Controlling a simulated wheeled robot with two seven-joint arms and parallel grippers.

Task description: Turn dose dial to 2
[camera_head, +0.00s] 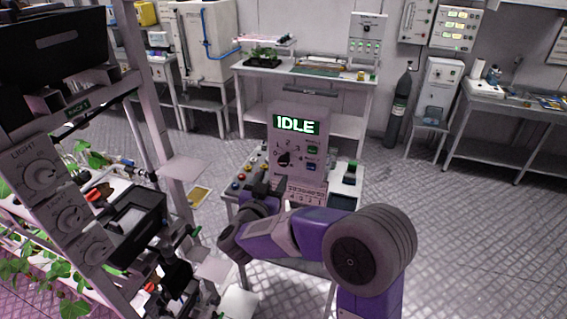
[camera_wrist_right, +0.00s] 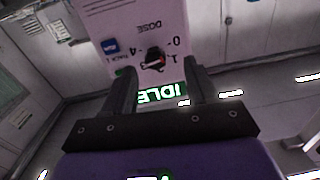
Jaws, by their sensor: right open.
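The dosing machine (camera_head: 326,146) is a pale box on a small table, with a green display (camera_head: 296,125) reading IDLE. Its dose dial (camera_head: 284,159) is a dark knob on the front panel, left of a green and a blue button. In the right wrist view the panel appears upside down, with the dial (camera_wrist_right: 155,59) under the word DOSE and digits around it; the setting is too small to read surely. My right gripper (camera_head: 266,185) is open in front of the panel, just below the dial. Its two fingers (camera_wrist_right: 160,88) stand apart, with the dial seen between and beyond them. My left gripper is not visible.
A plant rack (camera_head: 145,85) with its own LIGHT dials stands close on the left. Benches (camera_head: 357,88) and a dark gas cylinder (camera_head: 399,110) stand behind. The floor on the right is clear.

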